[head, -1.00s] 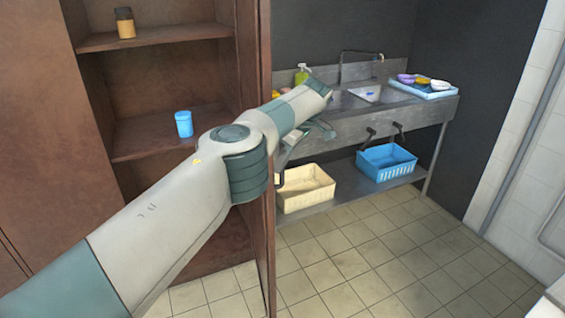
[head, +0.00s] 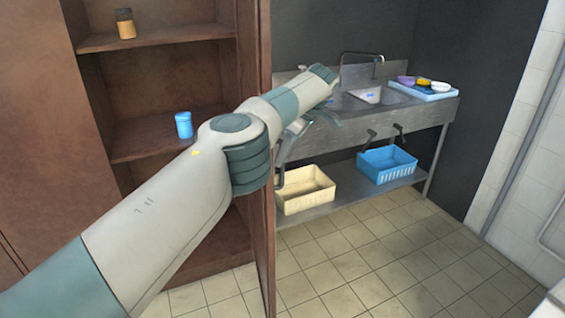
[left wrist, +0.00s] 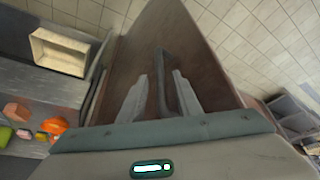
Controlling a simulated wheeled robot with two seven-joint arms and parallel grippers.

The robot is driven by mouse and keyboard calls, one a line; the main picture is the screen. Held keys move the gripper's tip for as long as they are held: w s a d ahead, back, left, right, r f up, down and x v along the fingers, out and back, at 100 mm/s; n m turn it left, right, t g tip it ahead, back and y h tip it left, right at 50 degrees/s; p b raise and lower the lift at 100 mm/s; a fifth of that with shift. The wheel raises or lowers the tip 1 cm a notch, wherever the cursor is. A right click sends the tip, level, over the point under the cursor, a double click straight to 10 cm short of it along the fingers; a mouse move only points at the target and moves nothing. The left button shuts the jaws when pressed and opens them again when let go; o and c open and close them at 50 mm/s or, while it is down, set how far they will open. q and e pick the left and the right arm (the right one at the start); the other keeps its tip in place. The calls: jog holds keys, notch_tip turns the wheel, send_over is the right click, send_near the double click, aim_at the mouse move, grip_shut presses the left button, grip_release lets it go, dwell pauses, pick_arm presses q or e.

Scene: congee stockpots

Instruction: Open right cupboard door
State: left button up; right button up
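The right cupboard door (head: 266,240) stands swung out, seen nearly edge-on in the head view. In the left wrist view its brown face (left wrist: 205,75) carries a dark bar handle (left wrist: 163,70). My left gripper (left wrist: 160,74) is open, with one finger on each side of the handle and a visible gap to it. In the head view my left arm reaches across the open cupboard and past the door, with the gripper (head: 300,138) on the door's far side. My right gripper is out of view.
The cupboard shelves hold a jar (head: 125,23) and a blue cup (head: 184,125). A metal sink counter (head: 400,115) stands to the right, with a cream basket (head: 305,190) and blue basket (head: 387,163) on its lower shelf. The tiled floor (head: 390,260) in front is clear.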

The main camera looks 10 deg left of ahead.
pick_arm(q)
jog(key=p+v, duration=0.8)
jog(key=v, duration=0.6)
jog(key=shift+a+p, duration=0.15)
jog(key=shift+p, duration=0.25)
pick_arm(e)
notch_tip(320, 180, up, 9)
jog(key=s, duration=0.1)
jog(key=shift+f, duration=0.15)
